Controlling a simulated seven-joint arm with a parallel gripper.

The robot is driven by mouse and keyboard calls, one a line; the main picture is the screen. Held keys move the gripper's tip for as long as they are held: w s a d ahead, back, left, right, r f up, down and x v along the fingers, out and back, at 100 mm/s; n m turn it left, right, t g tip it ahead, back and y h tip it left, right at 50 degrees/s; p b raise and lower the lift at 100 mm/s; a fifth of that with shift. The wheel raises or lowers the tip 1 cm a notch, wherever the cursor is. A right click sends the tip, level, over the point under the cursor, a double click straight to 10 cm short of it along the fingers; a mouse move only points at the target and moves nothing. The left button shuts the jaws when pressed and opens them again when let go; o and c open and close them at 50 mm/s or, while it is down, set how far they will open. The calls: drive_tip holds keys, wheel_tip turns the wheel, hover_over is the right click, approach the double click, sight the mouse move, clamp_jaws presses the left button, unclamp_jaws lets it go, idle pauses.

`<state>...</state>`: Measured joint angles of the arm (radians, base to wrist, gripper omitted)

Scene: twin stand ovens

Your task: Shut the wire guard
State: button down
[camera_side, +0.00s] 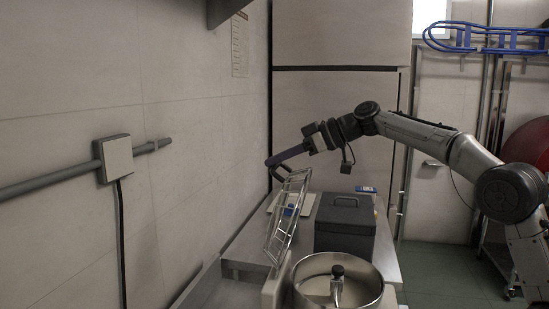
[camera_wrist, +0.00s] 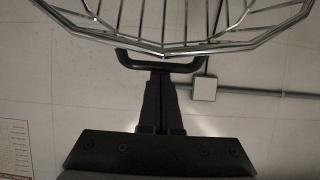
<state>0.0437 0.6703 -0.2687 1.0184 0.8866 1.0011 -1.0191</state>
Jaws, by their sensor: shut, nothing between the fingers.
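The wire guard (camera_side: 288,222) stands raised and tilted above the metal bowl (camera_side: 366,287), near the wall. It also fills the top of the wrist view (camera_wrist: 215,42), with its black handle (camera_wrist: 128,62) below the rim. My gripper (camera_side: 273,162) is at the guard's upper end, with its fingers shut and nothing between them. In the wrist view the shut fingers (camera_wrist: 163,76) reach up to the handle. They overlap it in the picture; I cannot tell whether they touch it.
A dark box with a handle (camera_side: 344,228) stands on the steel counter (camera_side: 248,239) behind the bowl. The tiled wall with a grey switch box (camera_side: 115,158) and pipe is on the left. The air above the bowl is clear.

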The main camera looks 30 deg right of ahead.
drive_tip(key=shift+s+d, duration=0.1)
idle(0.3)
drive_tip(key=shift+s+d+y, duration=0.3)
drive_tip(key=shift+s+d, duration=0.35)
drive_tip(key=s+d+f+t+y, duration=0.4)
drive_tip(key=s+d+f, duration=0.1)
drive_tip(key=s+d, duration=0.55)
drive_tip(key=s+d+f, duration=0.3)
drive_tip(key=f, duration=0.4)
drive_tip(key=s+d+f, duration=0.4)
drive_tip(key=f, duration=0.3)
drive_tip(key=shift+s+d+f, duration=0.2)
drive_tip(key=shift+s+d, duration=0.1)
